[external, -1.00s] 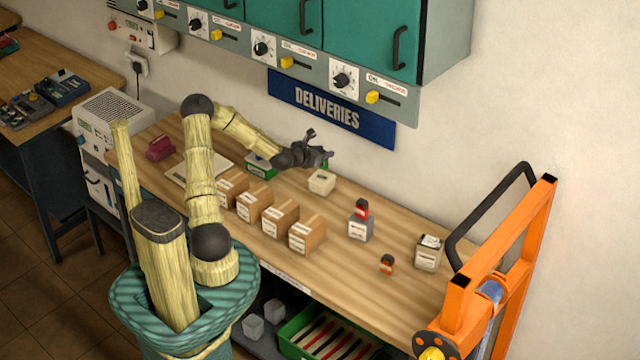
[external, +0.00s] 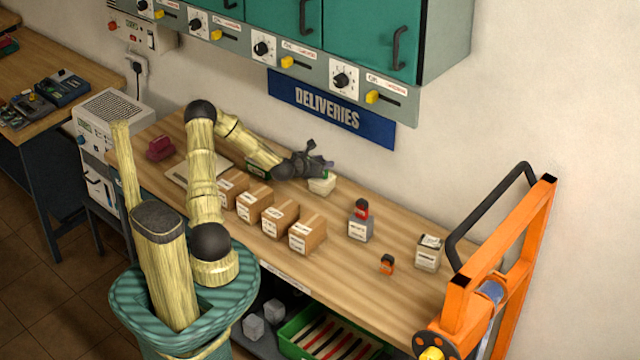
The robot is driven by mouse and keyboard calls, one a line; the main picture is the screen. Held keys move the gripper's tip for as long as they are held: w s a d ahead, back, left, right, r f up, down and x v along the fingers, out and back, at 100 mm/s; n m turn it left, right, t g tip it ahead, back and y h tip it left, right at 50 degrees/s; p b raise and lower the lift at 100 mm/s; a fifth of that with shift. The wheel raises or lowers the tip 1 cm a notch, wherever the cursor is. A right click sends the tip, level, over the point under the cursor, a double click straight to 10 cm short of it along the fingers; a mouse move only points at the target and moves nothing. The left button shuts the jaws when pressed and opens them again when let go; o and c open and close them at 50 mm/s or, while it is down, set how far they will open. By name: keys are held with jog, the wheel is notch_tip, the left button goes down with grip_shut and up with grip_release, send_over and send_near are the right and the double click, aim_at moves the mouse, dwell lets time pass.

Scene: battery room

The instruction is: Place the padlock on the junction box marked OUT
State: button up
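A small orange-red, padlock-like item (external: 387,264) sits on the bench top. A red item with a dark lower part (external: 361,208) sits on top of a grey box (external: 360,230). Another grey box with a white label (external: 428,253) stands to the right. A pale, cream-coloured box (external: 322,185) stands behind, directly below my gripper (external: 325,162). The labels are too small to read, so I cannot tell which box is marked OUT. My gripper is low over the pale box, seen from the side. Whether its fingers hold anything is unclear.
A row of several brown cartons (external: 280,217) stands along the bench (external: 325,268) in front of my arm. A maroon item (external: 160,148) lies at the left end. An orange frame (external: 520,270) rises at the right end. The bench is clear around the small orange-red item.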

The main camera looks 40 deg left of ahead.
jog(key=o, duration=0.3)
jog(key=shift+o, duration=0.2)
jog(key=shift+r, duration=0.1)
jog(key=shift+s+r, duration=0.1)
jog(key=v, duration=1.1)
jog(key=shift+s+r+b, duration=0.2)
jog(key=shift+s+b, duration=0.1)
jog(key=shift+s, duration=0.05)
jog(key=shift+o, duration=0.5)
